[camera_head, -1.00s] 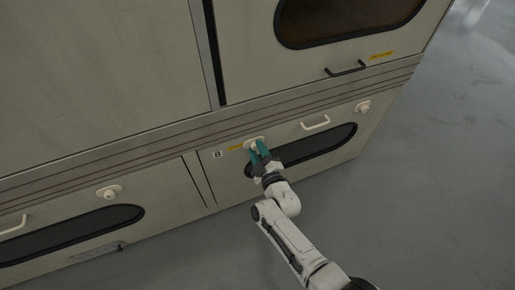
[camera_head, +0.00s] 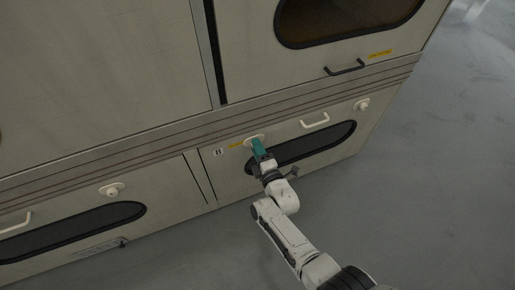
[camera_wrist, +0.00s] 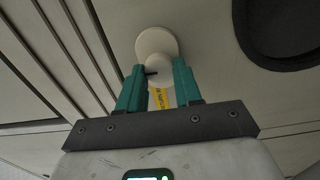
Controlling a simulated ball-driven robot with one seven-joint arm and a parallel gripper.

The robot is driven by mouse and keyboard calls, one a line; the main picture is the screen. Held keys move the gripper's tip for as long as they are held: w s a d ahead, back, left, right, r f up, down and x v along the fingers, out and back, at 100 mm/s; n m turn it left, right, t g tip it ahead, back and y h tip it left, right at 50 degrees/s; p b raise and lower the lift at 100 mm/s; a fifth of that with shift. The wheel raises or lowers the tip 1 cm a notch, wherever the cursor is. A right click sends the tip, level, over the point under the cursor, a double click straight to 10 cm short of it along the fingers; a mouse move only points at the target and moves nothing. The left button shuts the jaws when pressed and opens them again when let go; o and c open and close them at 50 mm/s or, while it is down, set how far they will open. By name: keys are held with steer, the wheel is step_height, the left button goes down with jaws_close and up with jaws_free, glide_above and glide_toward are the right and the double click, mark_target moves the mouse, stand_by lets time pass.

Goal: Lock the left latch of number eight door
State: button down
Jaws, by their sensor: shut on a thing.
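The number eight door (camera_head: 225,180) is the lower right door of the cabinet, with a small number plate (camera_head: 218,152) at its upper left. Its left latch (camera_head: 248,141) is a cream round knob on a flange near that plate, mostly hidden by my gripper in the head view. My gripper (camera_head: 257,147) has teal fingers and is shut on the latch knob. In the wrist view, the fingers of my gripper (camera_wrist: 158,72) stand on either side of the latch knob (camera_wrist: 157,45). A short dark mark shows on the knob between them. The door looks closed.
The right latch (camera_head: 362,105) and a cream handle (camera_head: 315,122) are on the same door, above a dark oval window (camera_head: 325,143). The neighbouring lower left door has its own latch (camera_head: 112,190). A black handle (camera_head: 345,68) juts out above. The grey floor (camera_head: 430,200) is clear.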

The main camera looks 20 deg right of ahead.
stand_by(0.5)
steer(key=c, duration=0.8)
jaws_free()
steer(key=shift+o, duration=0.2)
steer(key=shift+s, duration=0.1)
steer(key=s+p, duration=0.4)
steer(key=s, duration=0.6)
steer(key=shift+s+p, duration=0.3)
steer(key=shift+s, duration=0.05)
steer(key=s+d+r+m+g+p, duration=0.2)
steer(key=s+r+m+g, duration=0.3)
steer(key=s, duration=0.4)
steer(key=s+d+r+m+g+p, duration=0.3)
steer(key=s+r+m+g+p, duration=0.2)
steer(key=s+r, duration=0.4)
steer(key=s+d+r+m+g+p, duration=0.2)
steer(key=s+r+m+g+p, duration=0.2)
steer(key=s+r+m+g, duration=0.3)
steer(key=shift+s+d+r+m, duration=0.4)
steer(key=shift+s+r+m, duration=0.3)
steer(key=shift+s+r, duration=0.4)
